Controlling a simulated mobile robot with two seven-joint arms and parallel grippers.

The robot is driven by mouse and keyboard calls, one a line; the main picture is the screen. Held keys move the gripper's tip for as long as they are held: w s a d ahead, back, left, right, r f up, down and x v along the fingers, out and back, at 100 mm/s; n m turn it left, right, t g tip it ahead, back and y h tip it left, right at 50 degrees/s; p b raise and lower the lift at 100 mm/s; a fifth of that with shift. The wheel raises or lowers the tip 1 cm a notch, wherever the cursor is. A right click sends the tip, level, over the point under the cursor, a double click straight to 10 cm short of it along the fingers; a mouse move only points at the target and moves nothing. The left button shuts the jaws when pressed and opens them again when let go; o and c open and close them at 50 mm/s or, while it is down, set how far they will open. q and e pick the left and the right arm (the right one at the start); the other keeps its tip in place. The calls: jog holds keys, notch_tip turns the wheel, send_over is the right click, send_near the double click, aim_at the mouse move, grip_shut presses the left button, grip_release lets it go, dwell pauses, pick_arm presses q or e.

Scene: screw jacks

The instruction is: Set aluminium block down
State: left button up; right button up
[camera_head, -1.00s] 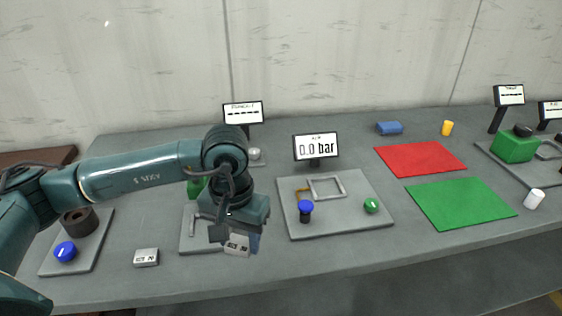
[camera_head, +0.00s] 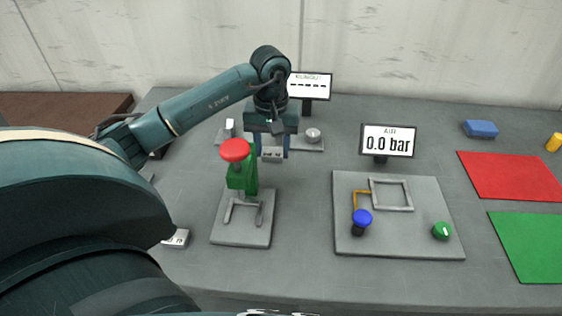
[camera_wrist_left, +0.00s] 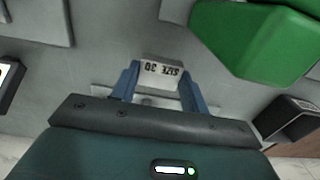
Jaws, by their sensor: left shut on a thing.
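My left gripper (camera_head: 272,152) is shut on a small silver aluminium block (camera_head: 271,155), behind the green screw jack (camera_head: 242,178) with its red knob. In the left wrist view the block (camera_wrist_left: 160,72) sits between the blue fingers of the gripper (camera_wrist_left: 160,88), with the label "SIZE 30" upside down. The grey bench lies beneath it; I cannot tell whether the block touches anything below. My right gripper is not in view.
A grey plate with a silver knob (camera_head: 313,135) and a display (camera_head: 309,86) lie just behind. Another labelled block (camera_head: 175,239) lies at front left. The air panel (camera_head: 440,207) with blue and green knobs stands right. Red (camera_head: 515,176) and green mats lie farther right.

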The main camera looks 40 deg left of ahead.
aim_at(274, 175)
pick_arm(q)
jog(key=shift+f+p, duration=0.3)
jog(key=shift+f, duration=2.65)
jog(key=shift+f, duration=0.2)
jog(key=o, duration=1)
jog(key=shift+r, duration=0.15)
